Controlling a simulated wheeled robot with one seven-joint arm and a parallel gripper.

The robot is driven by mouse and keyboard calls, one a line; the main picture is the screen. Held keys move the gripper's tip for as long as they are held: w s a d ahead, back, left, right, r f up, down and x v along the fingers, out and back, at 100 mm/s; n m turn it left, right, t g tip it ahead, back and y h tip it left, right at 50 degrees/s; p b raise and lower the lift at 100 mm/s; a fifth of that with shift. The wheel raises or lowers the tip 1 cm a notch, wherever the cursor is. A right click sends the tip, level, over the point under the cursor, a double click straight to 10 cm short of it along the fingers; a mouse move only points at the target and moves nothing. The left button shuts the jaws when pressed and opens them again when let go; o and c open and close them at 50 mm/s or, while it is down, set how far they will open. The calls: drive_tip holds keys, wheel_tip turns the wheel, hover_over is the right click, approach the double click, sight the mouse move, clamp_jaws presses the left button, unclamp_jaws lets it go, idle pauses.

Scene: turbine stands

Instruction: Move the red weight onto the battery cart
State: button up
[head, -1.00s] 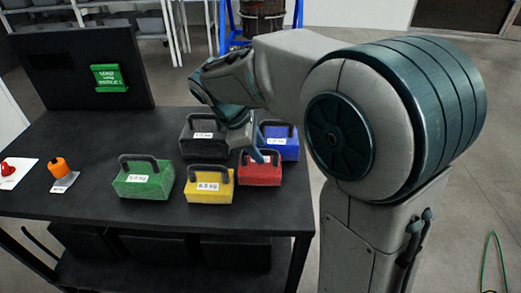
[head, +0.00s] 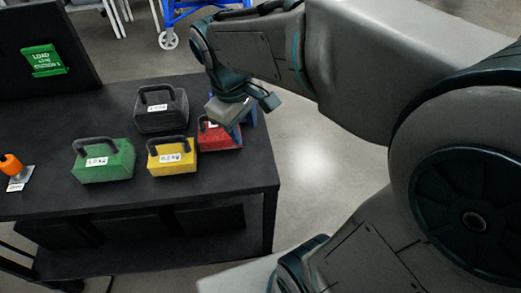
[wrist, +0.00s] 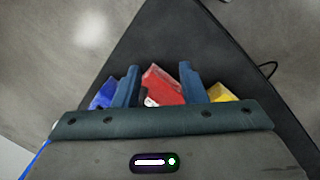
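The red weight (head: 222,138) stands on the dark table (head: 225,178), at the right end of the front row, partly hidden by my gripper. My gripper (head: 236,128) points down at it. In the wrist view, my gripper (wrist: 158,84) has its two blue fingers apart, with the red weight (wrist: 163,84) showing between and beyond them. Part of its dark handle shows near the left finger. I cannot tell whether the fingers touch it. I cannot identify the battery cart in these views.
The yellow weight (head: 172,158) stands just left of the red one, with the green weight (head: 105,165) further left. The black weight (head: 162,112) is behind. The blue weight (wrist: 103,95) is close beside the red one. A blue wheeled frame (head: 168,14) stands beyond the table. Floor right of the table is clear.

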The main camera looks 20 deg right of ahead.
drive_tip(key=s+d+f+m, duration=0.1)
drive_tip(key=s+m, duration=0.1)
drive_tip(key=s+f+m+y, duration=0.1)
drive_tip(key=s+f+m, duration=0.1)
drive_tip(key=s+d+f+m, duration=0.1)
drive_tip(key=s, duration=0.1)
drive_tip(key=shift+d+f+m+t+y, duration=0.25)
drive_tip(key=shift+d+m+t+y, duration=0.05)
drive_tip(key=shift+m+t+y, duration=0.1)
drive_tip(key=shift+s+d+f+m, duration=0.1)
drive_tip(key=shift+s+f+m, duration=0.25)
drive_tip(key=shift+m, duration=0.15)
